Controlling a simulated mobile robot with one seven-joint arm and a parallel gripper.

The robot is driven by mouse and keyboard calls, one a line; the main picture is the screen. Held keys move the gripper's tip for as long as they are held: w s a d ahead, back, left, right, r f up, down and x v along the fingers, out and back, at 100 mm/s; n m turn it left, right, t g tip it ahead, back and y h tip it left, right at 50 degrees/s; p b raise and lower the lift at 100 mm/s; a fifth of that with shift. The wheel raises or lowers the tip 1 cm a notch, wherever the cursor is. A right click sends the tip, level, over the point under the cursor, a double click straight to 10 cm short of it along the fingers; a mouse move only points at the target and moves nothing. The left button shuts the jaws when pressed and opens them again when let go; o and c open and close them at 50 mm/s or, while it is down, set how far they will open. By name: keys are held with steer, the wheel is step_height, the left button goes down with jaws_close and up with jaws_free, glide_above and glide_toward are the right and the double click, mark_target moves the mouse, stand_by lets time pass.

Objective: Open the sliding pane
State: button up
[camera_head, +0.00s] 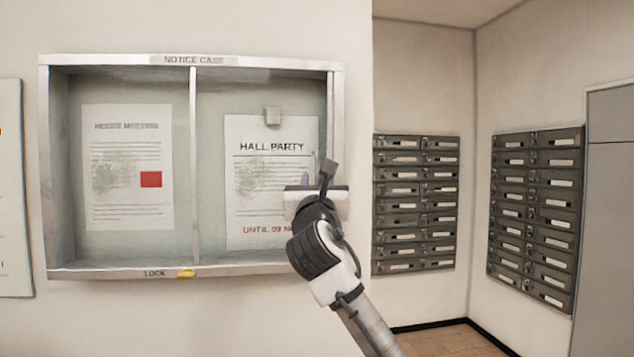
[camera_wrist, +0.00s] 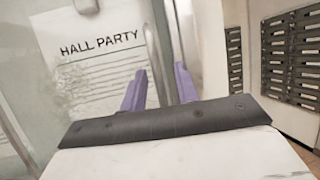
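The notice case (camera_head: 120,61) hangs on the wall, with a pale greenish back and a metal frame. A narrow upright metal strip (camera_head: 193,165) divides its front; glass is hard to make out, so I cannot tell exactly where the sliding pane's edges lie. My gripper (camera_head: 305,180) is in front of the case's lower right part, hiding some of the poster and right frame. In the wrist view, its two purple fingers (camera_wrist: 160,75) stand apart. An upright pale edge (camera_wrist: 158,45) of the case shows between and beyond them; I cannot tell whether they touch it.
The "Hall Party" poster (camera_head: 245,180) and a house meeting sheet (camera_head: 127,200) are in the case. A grey block (camera_head: 273,116) sits above the poster. A yellow piece (camera_head: 187,273) is beside "LOCK" on the bottom rail. Mailboxes (camera_head: 415,205) line the walls at right.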

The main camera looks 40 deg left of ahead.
jaws_close()
steer(key=shift+s, duration=0.1)
steer(key=s+a+p, duration=0.1)
steer(key=s+a, duration=0.4)
steer(key=s, duration=0.1)
steer(key=s+a+p, duration=0.1)
steer(key=s+a, duration=0.5)
steer(key=s, duration=0.1)
steer(key=s+a+p, duration=0.2)
steer(key=s+a, duration=0.4)
steer(key=shift+s, duration=0.35)
jaws_free()
steer(key=shift+d, duration=0.1)
steer(key=b+v, duration=0.5)
steer(key=v, duration=0.8)
steer(key=shift+s+d, duration=0.25)
steer(key=shift+s, duration=0.05)
steer(key=shift+f, duration=0.1)
